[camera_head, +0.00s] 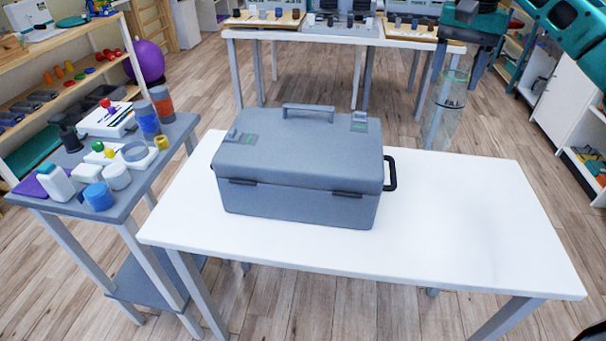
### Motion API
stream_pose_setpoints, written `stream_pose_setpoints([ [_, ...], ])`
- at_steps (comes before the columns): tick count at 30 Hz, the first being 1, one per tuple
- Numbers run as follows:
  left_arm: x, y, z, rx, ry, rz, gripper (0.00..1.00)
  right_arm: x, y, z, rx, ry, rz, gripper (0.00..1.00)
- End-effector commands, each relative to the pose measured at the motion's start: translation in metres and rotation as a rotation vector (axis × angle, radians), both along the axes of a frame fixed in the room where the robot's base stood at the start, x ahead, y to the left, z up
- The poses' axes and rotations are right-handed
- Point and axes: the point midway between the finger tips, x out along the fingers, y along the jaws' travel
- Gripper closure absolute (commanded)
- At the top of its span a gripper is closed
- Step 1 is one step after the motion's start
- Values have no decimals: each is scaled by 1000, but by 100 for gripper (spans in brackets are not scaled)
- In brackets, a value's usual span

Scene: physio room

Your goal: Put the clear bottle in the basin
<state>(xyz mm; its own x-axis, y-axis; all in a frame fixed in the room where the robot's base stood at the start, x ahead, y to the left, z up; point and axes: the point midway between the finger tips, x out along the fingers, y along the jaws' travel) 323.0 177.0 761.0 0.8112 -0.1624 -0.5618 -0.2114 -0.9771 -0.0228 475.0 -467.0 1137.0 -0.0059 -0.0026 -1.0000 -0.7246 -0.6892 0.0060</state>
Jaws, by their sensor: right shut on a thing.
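A tall clear bottle (445,112) with dark marks on its side hangs upright at the upper right, by the far edge of the white table. My right gripper (457,72) is shut on its upper part, and its fingers and palm hide the bottle's top. The bottle looks see-through, with the wood floor showing behind it. I see no basin that I can make out. My left gripper is not in view.
A closed grey case (300,170) with handles stands on the white table (470,235), whose right half is bare. A grey side table (130,185) at left holds jars and rolls. Shelves (60,85) stand behind it, and another table (300,32) at the back.

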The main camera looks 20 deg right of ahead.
Motion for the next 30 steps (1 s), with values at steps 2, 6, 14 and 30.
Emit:
stream_pose_setpoints([
  [2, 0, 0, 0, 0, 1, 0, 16, 0, 0, 0, 0, 0, 0, 88],
  [6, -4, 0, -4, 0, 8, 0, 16, 0, 0, -3, 0, 0, 1, 88],
  [14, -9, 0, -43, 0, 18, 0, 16, -1, 1, -64, 2, 6, 3, 88],
  [30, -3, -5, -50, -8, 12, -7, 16, -1, 0, -158, -1, 1, 0, 88],
])
